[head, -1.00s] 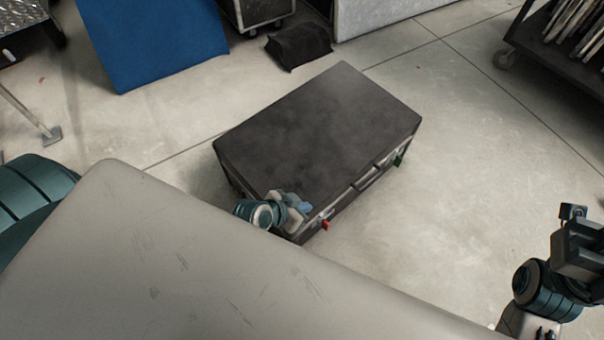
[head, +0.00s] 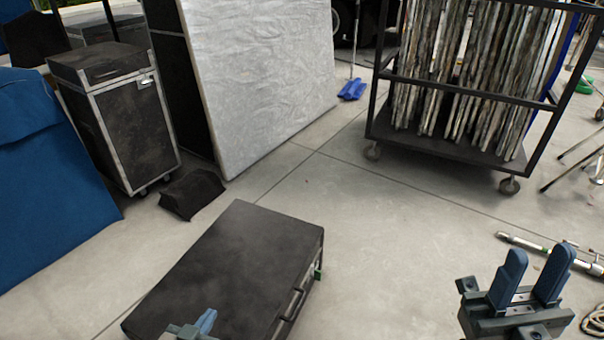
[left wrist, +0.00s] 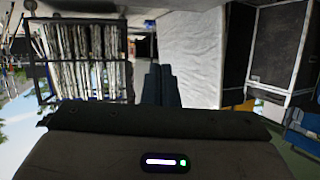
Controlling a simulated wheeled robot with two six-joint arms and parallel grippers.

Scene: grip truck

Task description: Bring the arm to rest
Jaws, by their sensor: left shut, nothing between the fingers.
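My left gripper (head: 203,322) shows at the bottom edge of the head view, in front of the near end of a black case (head: 240,260). Its blue fingers are together and hold nothing; most of the arm is out of frame. In the left wrist view the shut fingers (left wrist: 160,72) stand at the middle with nothing between them. My right gripper (head: 534,262) is at the lower right of the head view, its two blue fingers pointing up with a gap between them, empty.
The case lies flat on concrete. Behind it are a dark bag (head: 190,193), a trolley case (head: 120,125), a blue cover (head: 50,185) and a pale wrapped panel (head: 265,80). A wheeled rack (head: 455,150) stands at the back right. The middle floor is clear.

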